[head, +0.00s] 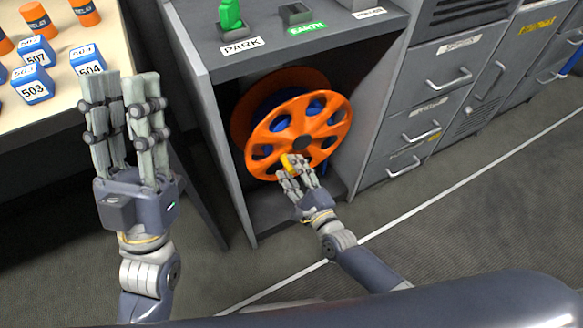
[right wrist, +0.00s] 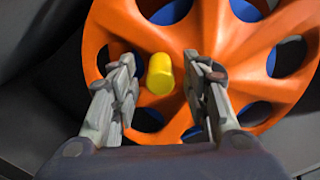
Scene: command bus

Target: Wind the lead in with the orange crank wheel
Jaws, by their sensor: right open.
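The orange crank wheel (head: 302,122) stands upright in the open bay of a grey cabinet, with a round hub and several holes. It fills much of the right wrist view (right wrist: 235,55). A yellow handle (head: 287,162) sticks out from the wheel's lower left part. In the right wrist view the handle (right wrist: 161,74) lies between the fingers of my right gripper (right wrist: 158,75), with a gap on both sides. The right gripper is open at the handle. Blue shows behind the wheel's holes, perhaps the lead. My left gripper (head: 122,80) is raised at the left, away from the wheel, fingers pointing up.
Left is a pale table (head: 108,38) with numbered blue blocks (head: 36,84) and orange cylinders labelled RELAY. The cabinet top (head: 215,58) has PARK and EARTH sockets, with a green piece (head: 230,15) at PARK. Grey drawers (head: 410,120) stand right. The cabinet's side walls flank the wheel.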

